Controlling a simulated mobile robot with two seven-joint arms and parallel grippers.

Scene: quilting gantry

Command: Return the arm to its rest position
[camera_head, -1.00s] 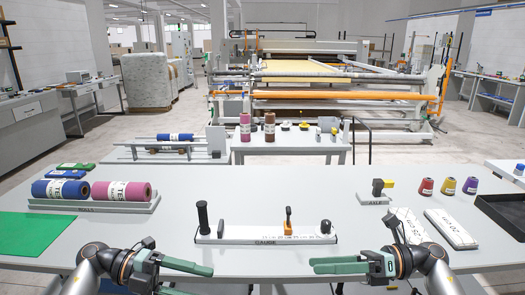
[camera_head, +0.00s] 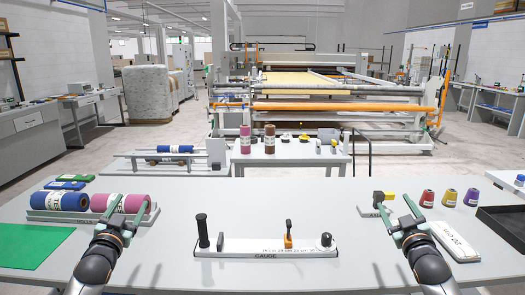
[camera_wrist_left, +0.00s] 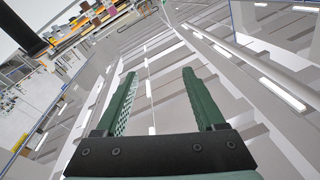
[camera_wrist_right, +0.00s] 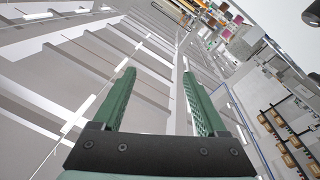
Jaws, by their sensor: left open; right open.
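My left gripper (camera_head: 129,210) points up and away over the left part of the table, its fingers spread in front of the rolls. In the left wrist view its green fingers (camera_wrist_left: 158,95) are apart with nothing between them. My right gripper (camera_head: 396,205) points up over the right part of the table, in front of the axle block. In the right wrist view its fingers (camera_wrist_right: 157,95) are also apart and empty. Both wrist views face the ceiling and upper hall.
The white gauge board (camera_head: 262,247) lies at the table's front middle. A blue roll (camera_head: 62,201) and a pink roll (camera_head: 118,203) rest on a tray at left. Several thread cones (camera_head: 449,197) and a black tray (camera_head: 503,226) are at right. The middle table is clear.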

